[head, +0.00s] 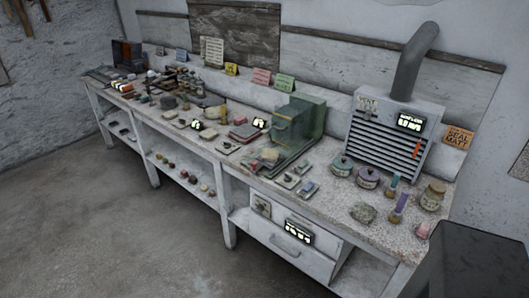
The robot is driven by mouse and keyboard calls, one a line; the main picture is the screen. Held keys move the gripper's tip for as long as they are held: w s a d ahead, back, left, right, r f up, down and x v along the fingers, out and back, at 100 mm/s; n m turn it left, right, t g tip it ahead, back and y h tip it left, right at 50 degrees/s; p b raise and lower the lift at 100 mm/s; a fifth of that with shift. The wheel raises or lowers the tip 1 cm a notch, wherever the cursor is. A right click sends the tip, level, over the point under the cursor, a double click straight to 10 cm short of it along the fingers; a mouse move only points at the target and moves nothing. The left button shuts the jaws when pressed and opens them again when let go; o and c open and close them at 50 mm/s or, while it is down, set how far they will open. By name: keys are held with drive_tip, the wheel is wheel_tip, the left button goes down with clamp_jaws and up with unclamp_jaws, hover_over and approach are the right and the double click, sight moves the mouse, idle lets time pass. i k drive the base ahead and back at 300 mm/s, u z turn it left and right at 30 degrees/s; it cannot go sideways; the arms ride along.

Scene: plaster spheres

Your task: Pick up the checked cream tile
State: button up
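A long workbench (330,205) runs along the wall in the head view. My gripper is not in view.
A green machine (306,119) stands mid-bench. A grey vented unit (388,140) with a duct (412,62) stands to its right. Lidded jars (368,177) and small bottles crowd the right end. A dark box (470,262) fills the lower right corner. The floor (110,230) in front is clear.

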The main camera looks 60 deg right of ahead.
sight(268, 154)
drive_tip(key=z, duration=0.25)
drive_tip(key=i, duration=1.15)
drive_tip(key=u, duration=0.15)
